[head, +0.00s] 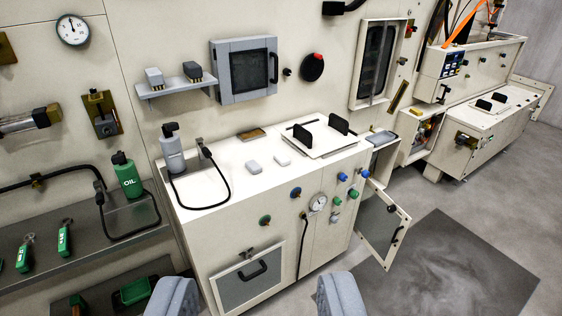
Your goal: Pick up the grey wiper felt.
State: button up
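Two small pale blocks lie on the white cabinet top (232,190). The left one, a light grey block (253,167), looks a little thicker. The right one, a paler block (282,160), lies just beside it. Either could be the grey wiper felt; I cannot tell for sure which. My gripper (258,296) shows as two grey-blue fingers at the bottom edge, wide apart with nothing between them. It is in front of the cabinet and well short of the blocks.
A grey bottle (172,150) with a black hose stands left of the blocks. A brown pad (252,134) lies behind them. A white plate with black handles (322,140) is to the right. An open cabinet door (383,228) juts out over the floor. A green oil bottle (126,176) stands left.

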aim_at(252, 165)
jog(key=z, duration=0.55)
jog(key=i, duration=1.3)
jog(key=u, duration=0.45)
jog(key=i, duration=0.65)
jog(key=u, duration=0.5)
